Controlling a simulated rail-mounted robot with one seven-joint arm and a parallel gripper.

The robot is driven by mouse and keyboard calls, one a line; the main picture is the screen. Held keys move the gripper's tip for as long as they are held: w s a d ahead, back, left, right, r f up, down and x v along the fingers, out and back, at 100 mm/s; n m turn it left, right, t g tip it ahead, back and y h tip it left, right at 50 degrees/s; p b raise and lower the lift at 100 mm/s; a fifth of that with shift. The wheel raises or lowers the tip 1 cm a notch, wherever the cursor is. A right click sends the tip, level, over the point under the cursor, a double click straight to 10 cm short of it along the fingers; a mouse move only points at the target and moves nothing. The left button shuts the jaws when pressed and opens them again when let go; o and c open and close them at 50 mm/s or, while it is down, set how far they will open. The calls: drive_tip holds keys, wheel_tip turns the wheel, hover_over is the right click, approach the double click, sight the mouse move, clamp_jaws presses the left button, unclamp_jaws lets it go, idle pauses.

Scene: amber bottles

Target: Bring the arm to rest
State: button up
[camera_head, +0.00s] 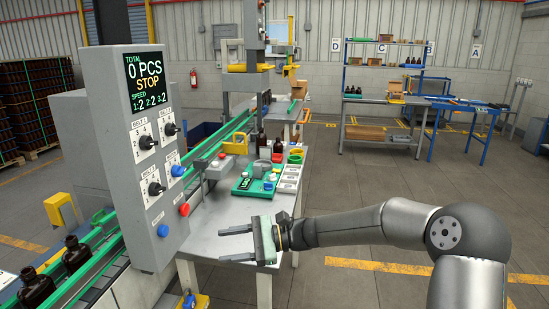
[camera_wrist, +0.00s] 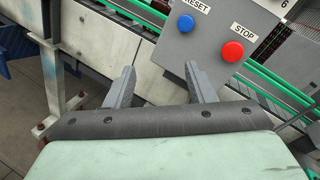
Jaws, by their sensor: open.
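My gripper (camera_head: 237,244) is at the end of my arm, which reaches in from the right in the head view. It hangs over the near part of the grey work table (camera_head: 213,214), with its two fingers pointing left towards the control panel. The fingers stand apart with nothing between them. In the wrist view my gripper (camera_wrist: 156,84) also shows open and empty. Beyond the fingertips there are the panel's blue RESET button (camera_wrist: 186,23) and red STOP button (camera_wrist: 233,51); the fingers appear clear of them.
The control panel (camera_head: 117,185) reads 0 PCS, STOP. Amber bottles (camera_head: 75,254) stand on the green-railed conveyor at lower left. The floor (camera_head: 350,195) behind my arm is open.

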drive_tip(key=s+d+f+n+h, duration=0.3)
drive_tip(key=s+d+f+h, duration=0.1)
drive_tip(key=s, duration=0.2)
drive_tip(key=s+d+f+n+h, duration=0.2)
drive_tip(key=s+d+f+h, duration=0.1)
drive_tip(key=s+h, duration=0.3)
drive_tip(key=s+d+n+t+h, duration=0.2)
drive_tip(key=s+d+n+h, duration=0.4)
drive_tip(key=s+d, duration=0.9)
drive_tip(key=d, duration=0.4)
drive_tip(key=shift+f+t+h, duration=0.25)
drive_tip(key=shift+t+h, duration=0.15)
